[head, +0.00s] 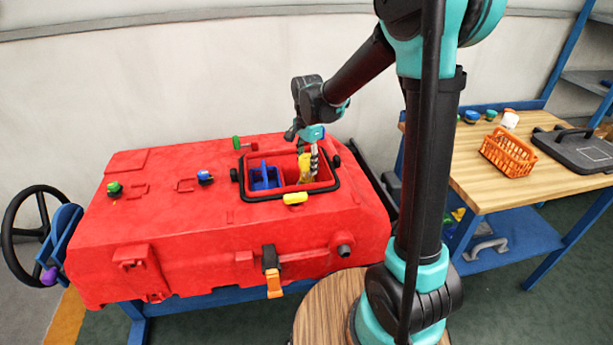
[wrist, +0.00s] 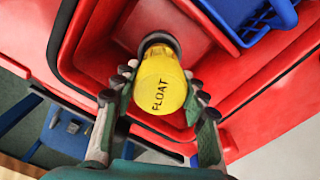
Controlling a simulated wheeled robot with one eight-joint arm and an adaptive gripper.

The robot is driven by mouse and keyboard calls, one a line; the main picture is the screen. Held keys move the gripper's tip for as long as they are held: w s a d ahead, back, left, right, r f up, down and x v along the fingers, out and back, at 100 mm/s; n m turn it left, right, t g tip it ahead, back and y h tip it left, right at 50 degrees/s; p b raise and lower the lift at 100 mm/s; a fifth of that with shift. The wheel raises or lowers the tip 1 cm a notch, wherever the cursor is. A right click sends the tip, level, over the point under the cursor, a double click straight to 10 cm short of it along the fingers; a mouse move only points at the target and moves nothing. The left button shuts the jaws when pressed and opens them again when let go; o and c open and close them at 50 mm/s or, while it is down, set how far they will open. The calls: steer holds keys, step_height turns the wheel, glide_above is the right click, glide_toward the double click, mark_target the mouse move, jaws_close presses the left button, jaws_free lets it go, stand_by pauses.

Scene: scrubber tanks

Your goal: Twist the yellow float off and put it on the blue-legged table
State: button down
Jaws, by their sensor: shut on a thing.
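The yellow float (wrist: 158,88), marked FLOAT, sits inside the opening of the red tank (head: 180,235). It also shows in the head view (head: 305,168), partly hidden by my fingers. My gripper (wrist: 158,100) reaches down into the opening and is shut on the float, one finger on each side. In the head view my gripper (head: 311,160) is at the right part of the opening. A dark round piece shows behind the float's far end; whether the float is still joined to it I cannot tell. The blue-legged table (head: 462,188) has a wooden top and stands at the right.
A blue basket (head: 263,178) sits in the opening left of the float. On the table are an orange basket (head: 508,152), a dark lid with a handle (head: 577,148) and small coloured caps at the back. The table's front left is clear. My arm crosses between tank and table.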

steer(key=shift+r, duration=2.05)
